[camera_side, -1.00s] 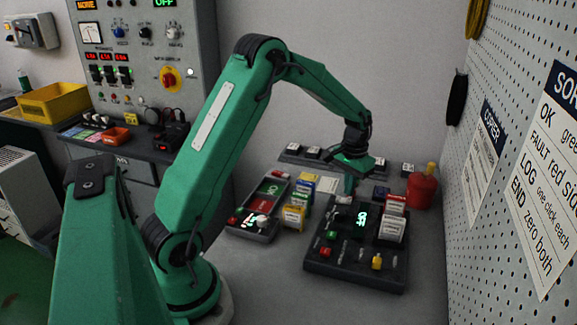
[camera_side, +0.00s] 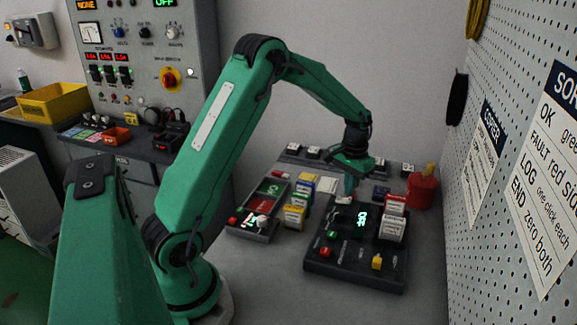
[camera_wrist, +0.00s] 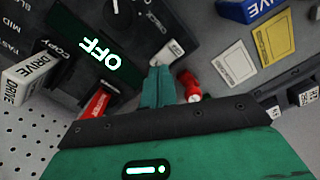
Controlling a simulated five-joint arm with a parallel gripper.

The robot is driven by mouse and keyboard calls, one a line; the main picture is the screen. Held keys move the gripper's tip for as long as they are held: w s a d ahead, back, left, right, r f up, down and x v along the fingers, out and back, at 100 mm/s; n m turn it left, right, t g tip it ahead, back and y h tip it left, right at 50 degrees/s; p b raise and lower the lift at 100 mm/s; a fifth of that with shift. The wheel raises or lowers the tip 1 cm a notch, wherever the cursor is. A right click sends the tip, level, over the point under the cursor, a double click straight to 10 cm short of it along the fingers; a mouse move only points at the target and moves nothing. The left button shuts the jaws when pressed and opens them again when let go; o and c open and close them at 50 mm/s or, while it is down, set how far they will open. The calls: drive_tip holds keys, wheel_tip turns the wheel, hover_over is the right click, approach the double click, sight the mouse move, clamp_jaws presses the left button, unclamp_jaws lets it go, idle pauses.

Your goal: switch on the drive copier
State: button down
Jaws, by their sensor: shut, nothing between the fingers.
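The drive copier (camera_side: 352,275) is a dark box on the bench in the side view. Its small display (camera_side: 362,221) is lit, and in the wrist view the display (camera_wrist: 98,55) reads OFF. A pale switch-like piece (camera_wrist: 168,53) sits by the copier's edge in the wrist view. My gripper (camera_wrist: 157,74) is shut and empty, with its fingertips right beside that pale piece; I cannot tell whether they touch it. In the side view my gripper (camera_side: 348,190) hangs low over the copier's back left corner.
Red and white drives (camera_side: 392,225) stand in the copier's right side. A tray (camera_side: 255,232) and several coloured boxes (camera_side: 297,210) stand to its left. A red can (camera_side: 422,190) is at back right. A pegboard wall (camera_side: 500,120) bounds the right. The bench front is clear.

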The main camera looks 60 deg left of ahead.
sight(348, 199)
drive_tip(key=shift+f, duration=0.95)
idle(1.0)
drive_tip(key=shift+r, duration=3.45)
drive_tip(key=shift+r, duration=0.15)
drive_tip(key=s+d+r+m+t, duration=0.1)
drive_tip(key=s+d+r+t, duration=0.2)
drive_tip(key=s+d+r, duration=0.65)
drive_tip(key=s+d+r+m+t, duration=0.1)
drive_tip(key=s+d, duration=0.1)
drive_tip(key=s, duration=0.5)
drive_tip(key=s+d+r+m+t, duration=0.1)
drive_tip(key=s+d, duration=0.1)
drive_tip(key=s, duration=0.6)
drive_tip(key=shift+s+d+r+t, duration=0.25)
drive_tip(key=shift+s+r+t, duration=0.05)
drive_tip(key=shift+r, duration=0.1)
